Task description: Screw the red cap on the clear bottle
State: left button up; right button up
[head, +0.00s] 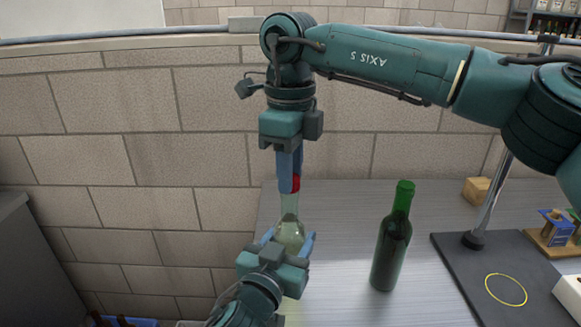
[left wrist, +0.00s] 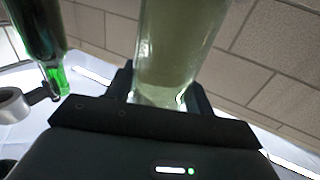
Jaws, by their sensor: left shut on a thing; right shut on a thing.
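The clear bottle (head: 289,232) stands upright in my left gripper (head: 288,243), which is shut around its body. It also fills the top middle of the left wrist view (left wrist: 168,50), between the fingers of that gripper (left wrist: 165,95). My right gripper (head: 292,180) points straight down above the bottle and is shut on the red cap (head: 296,183). The cap is at the top of the bottle neck, partly hidden by the blue fingers. I cannot tell whether cap and neck touch or how the threads sit.
A green bottle (head: 391,245) stands on the grey table (head: 340,225) to the right. It also shows in the left wrist view (left wrist: 40,40). Farther right are a dark mat (head: 465,258) with a yellow ring (head: 506,290), a metal post (head: 492,200) and a wooden block (head: 477,190).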

jog(key=shift+f, duration=0.55)
jog(key=m, duration=1)
jog(key=shift+m, duration=0.3)
jog(key=m, duration=1)
jog(key=shift+a+m, duration=0.1)
jog(key=shift+m, duration=0.3)
jog(key=m, duration=0.8)
jog(key=shift+m, duration=0.3)
jog(key=m, duration=0.6)
jog(key=shift+m, duration=0.3)
